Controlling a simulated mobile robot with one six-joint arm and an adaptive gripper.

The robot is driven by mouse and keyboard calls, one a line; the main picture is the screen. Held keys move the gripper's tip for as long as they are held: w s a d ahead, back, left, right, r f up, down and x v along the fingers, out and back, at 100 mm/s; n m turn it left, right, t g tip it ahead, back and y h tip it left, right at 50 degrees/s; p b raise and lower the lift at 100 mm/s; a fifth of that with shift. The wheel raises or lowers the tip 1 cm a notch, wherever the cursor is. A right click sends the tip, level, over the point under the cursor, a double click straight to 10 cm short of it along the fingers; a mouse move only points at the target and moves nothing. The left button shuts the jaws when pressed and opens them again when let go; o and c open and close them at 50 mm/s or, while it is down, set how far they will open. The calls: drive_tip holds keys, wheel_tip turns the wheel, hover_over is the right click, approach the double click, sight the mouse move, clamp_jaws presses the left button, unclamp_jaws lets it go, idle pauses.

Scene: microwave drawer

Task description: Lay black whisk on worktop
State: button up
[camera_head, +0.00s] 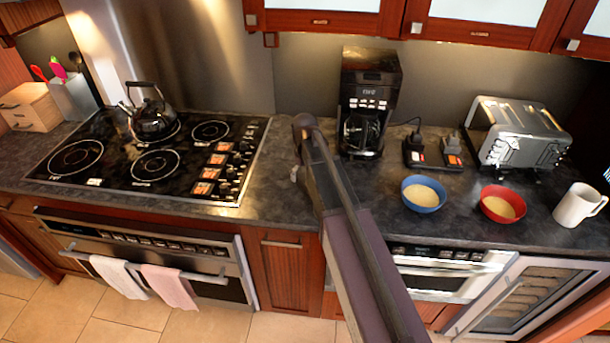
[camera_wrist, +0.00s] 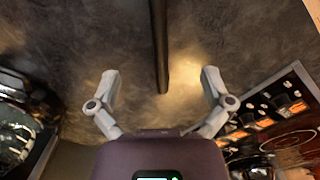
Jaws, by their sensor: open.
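In the wrist view, a slim dark rod (camera_wrist: 159,45), which looks like the handle of the black whisk, runs from the top edge down to between my fingers. Its other end is out of view. My gripper (camera_wrist: 160,73) is open, with one finger on either side of the rod and a clear gap to both. The rod appears to lie over the grey stone worktop (camera_wrist: 90,40); I cannot tell for sure that it touches it. In the head view, my arm hides the whisk and most of my gripper above the worktop (camera_head: 270,190).
The cooktop (camera_head: 110,187) with a kettle (camera_head: 153,120) is to the left. A coffee maker (camera_head: 368,95) stands behind right. Farther right are a blue bowl (camera_head: 423,195), a red bowl (camera_head: 502,204), a white mug (camera_head: 577,206) and a toaster (camera_head: 515,135).

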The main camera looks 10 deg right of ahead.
drive_tip(key=shift+r+p, duration=1.3)
drive_tip(key=shift+r, duration=0.35)
drive_tip(key=shift+s, duration=0.1)
drive_tip(key=s+d+m, duration=0.1)
drive_tip(key=s, duration=0.8)
drive_tip(key=s+d+f+m+b, duration=0.1)
drive_tip(key=s+m, duration=0.1)
drive_tip(key=s, duration=0.8)
drive_tip(key=shift+d+m, duration=0.3)
drive_tip(key=shift+d, duration=0.05)
drive_tip(key=shift+s+f, duration=0.1)
